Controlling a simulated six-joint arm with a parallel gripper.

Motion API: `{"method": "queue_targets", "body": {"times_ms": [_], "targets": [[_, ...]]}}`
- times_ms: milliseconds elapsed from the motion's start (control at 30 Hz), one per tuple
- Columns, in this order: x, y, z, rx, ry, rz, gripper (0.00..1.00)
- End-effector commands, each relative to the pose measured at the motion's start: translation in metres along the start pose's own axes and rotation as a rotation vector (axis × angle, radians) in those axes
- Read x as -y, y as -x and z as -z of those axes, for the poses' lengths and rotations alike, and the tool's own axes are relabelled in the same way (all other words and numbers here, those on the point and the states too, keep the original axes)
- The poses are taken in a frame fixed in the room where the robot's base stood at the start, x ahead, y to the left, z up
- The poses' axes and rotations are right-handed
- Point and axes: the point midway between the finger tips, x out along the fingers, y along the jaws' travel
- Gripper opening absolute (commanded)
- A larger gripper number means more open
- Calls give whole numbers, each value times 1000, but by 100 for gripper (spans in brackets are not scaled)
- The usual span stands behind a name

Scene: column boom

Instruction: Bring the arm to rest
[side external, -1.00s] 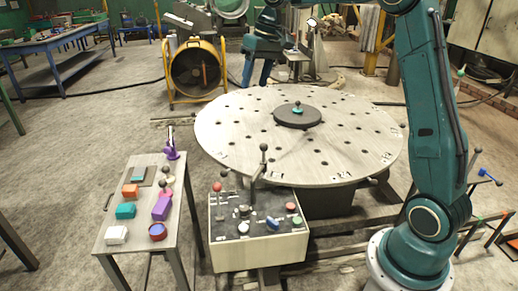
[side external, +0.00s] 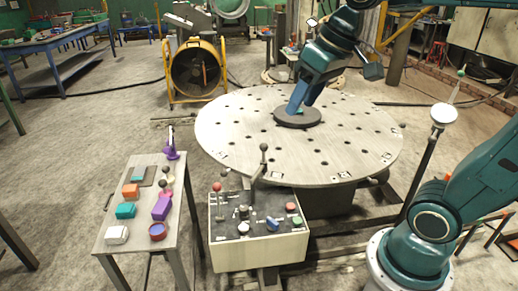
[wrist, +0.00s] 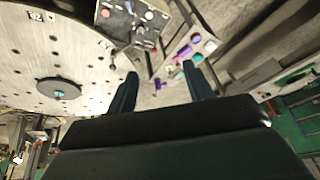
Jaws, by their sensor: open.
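My gripper (side external: 294,108) hangs from the teal arm and points down in the side view. It covers part of the dark round disc (side external: 284,122) on the big perforated round table (side external: 228,130); the gap between them cannot be judged there. In the wrist view its two dark fingers (wrist: 160,76) are spread apart with nothing between them. That view shows the disc (wrist: 40,88) with its teal centre off to the left of the fingers.
A control box (side external: 228,255) with levers and buttons stands in front of the round table. A side table (side external: 130,180) at left holds several coloured blocks. A yellow-framed fan (side external: 195,72) stands behind. A white-topped post (side external: 444,115) stands at right, near my arm.

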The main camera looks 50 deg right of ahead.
Motion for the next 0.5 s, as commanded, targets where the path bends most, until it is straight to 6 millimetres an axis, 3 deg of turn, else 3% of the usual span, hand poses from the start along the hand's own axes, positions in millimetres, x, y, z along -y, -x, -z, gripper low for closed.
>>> {"method": "queue_targets", "body": {"times_ms": [300,500], "targets": [[-1,-3,-75,-70,46,-39,52],[-7,-10,-104,-95,62,-59,52]]}}
